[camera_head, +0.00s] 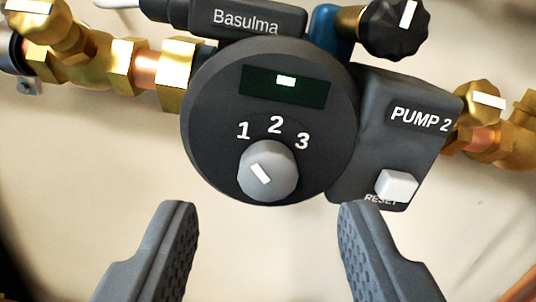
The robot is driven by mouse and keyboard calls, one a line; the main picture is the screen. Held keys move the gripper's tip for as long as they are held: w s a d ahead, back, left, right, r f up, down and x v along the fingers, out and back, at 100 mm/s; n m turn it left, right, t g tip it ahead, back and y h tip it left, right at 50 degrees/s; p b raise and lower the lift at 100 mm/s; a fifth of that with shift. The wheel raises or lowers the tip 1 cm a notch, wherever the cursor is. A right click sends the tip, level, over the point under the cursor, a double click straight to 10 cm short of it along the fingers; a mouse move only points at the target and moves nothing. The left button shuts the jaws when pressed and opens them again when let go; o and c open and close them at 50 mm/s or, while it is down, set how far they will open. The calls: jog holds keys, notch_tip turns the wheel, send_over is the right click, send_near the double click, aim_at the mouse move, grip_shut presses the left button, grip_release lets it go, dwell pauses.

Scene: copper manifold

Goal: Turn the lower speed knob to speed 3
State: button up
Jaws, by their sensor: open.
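A grey round speed knob (267,171) sits on the lower part of a dark round pump face (210,122). The numbers 1, 2 and 3 arc above it. Its short white mark slants from upper left to lower right, the upper end on the side of the 1. A display window (285,87) above the numbers shows one lit block near its middle. The housing reads PUMP 2; no other speed knob is in view. My gripper (270,212) is open and empty, its fingers apart below the knob to the left and right, not touching it.
A white reset button (396,185) is at the lower right of the housing. A black valve handle (393,28) is at upper right. Brass and copper pipework (120,68) runs to both sides. The pale wall below the pump is mostly clear.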

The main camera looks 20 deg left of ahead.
aim_at(268, 172)
jog(key=shift+x, duration=1.25)
grip_shut()
